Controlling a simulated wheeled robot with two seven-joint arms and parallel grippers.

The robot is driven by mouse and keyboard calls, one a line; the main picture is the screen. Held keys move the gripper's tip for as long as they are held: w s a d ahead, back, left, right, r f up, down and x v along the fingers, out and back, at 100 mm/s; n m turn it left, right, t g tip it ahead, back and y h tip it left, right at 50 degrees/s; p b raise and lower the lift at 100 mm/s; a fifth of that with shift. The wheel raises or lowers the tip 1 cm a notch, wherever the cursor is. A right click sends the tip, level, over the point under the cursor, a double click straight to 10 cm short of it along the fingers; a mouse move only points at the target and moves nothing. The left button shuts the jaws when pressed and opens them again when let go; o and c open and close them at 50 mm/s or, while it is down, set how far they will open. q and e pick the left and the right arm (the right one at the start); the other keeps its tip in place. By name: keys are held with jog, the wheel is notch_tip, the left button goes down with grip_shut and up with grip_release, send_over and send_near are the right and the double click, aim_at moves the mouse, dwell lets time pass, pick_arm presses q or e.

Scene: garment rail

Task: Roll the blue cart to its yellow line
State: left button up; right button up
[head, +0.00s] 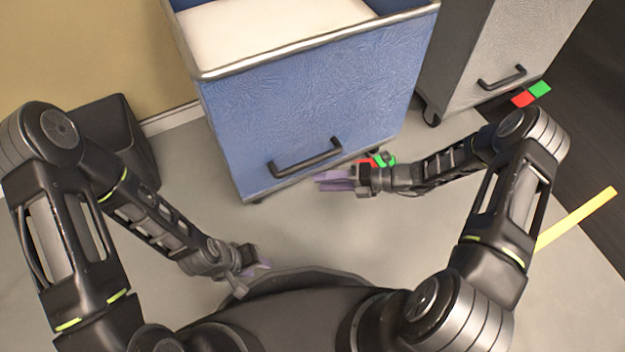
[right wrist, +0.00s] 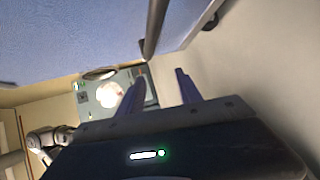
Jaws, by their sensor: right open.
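The blue cart (head: 310,100) stands in front of me, with a pale load inside its open top. Its black bar handle (head: 305,160) is low on the near face. The handle also shows in the right wrist view (right wrist: 153,28), just beyond my fingers. My right gripper (head: 335,181) is open and empty, just below and right of the handle, apart from it. Its purple fingers show in the right wrist view (right wrist: 158,90). My left gripper (head: 258,268) is low near my base, away from the cart; its finger gap is unclear. The yellow line (head: 580,217) lies on the floor at right.
A grey cart (head: 475,55) with a black handle stands right of the blue one. Red (head: 523,99) and green (head: 540,88) patches show at its near edge. A dark bin (head: 110,135) stands by the wall at left. Open floor lies between me and the blue cart.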

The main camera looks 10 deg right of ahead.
aim_at(315, 163)
pick_arm(q)
jog(key=f+b, duration=0.1)
jog(key=f, duration=0.2)
jog(key=shift+w+a+f+b, duration=0.1)
jog(key=shift+w+f+b, duration=0.1)
jog(key=shift+f+b, duration=0.2)
pick_arm(e)
jog(key=w+d+m+t, duration=0.3)
jog(key=w+d+m, duration=0.1)
jog(key=shift+w+d+f+m+y, duration=0.15)
jog(key=shift+w+d+m+y, duration=0.1)
jog(key=shift+w+m+y, duration=0.15)
jog(key=b+x, duration=0.2)
jog(key=x, duration=0.5)
jog(key=shift+s+f, duration=0.1)
pick_arm(q)
jog(key=shift+w+f+b, duration=0.2)
jog(key=shift+f+b, duration=0.1)
jog(key=shift+f, duration=0.95)
pick_arm(e)
jog(key=shift+w+a, duration=0.2)
jog(key=shift+a, duration=0.2)
grip_shut()
